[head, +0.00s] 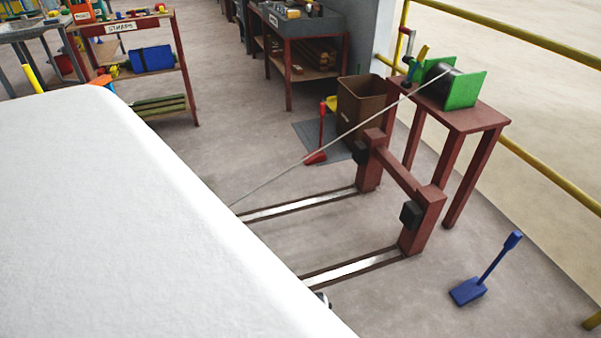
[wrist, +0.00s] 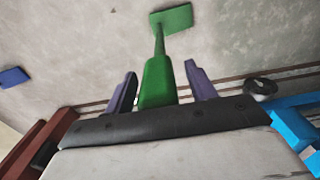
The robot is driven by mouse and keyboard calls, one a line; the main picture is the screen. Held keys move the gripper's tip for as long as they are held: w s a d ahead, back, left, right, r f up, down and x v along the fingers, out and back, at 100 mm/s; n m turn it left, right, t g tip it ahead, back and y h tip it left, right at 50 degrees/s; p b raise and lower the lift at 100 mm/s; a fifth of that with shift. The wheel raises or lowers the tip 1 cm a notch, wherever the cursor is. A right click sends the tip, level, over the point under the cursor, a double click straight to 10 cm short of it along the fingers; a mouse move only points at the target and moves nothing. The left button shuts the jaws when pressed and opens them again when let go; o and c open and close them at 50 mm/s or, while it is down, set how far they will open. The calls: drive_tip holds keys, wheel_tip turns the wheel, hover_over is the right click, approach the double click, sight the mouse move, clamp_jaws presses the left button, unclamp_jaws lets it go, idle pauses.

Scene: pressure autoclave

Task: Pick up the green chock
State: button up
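The green chock (wrist: 171,20) shows in the wrist view as a flat green block at the top. A thin rod joins it to a thick green handle nearer the camera. My gripper (wrist: 163,72) has its two purple fingers on either side of this handle. A narrow gap shows between the handle and each finger, so the gripper looks open around it. The handle's lower end is hidden behind the dark gripper body. The green chock and my gripper do not show in the head view, where a large white surface blocks the lower left.
A blue chock (head: 468,290) stands on the floor at the right. A red frame (head: 404,180) with floor rails (head: 350,270) is near the middle. A cable runs from a green winch (head: 464,90) on a red stand. A brown bin (head: 362,105) and a red chock (head: 315,157) are behind.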

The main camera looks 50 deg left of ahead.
clamp_jaws()
drive_tip(key=shift+a+r, duration=0.1)
idle(1.1)
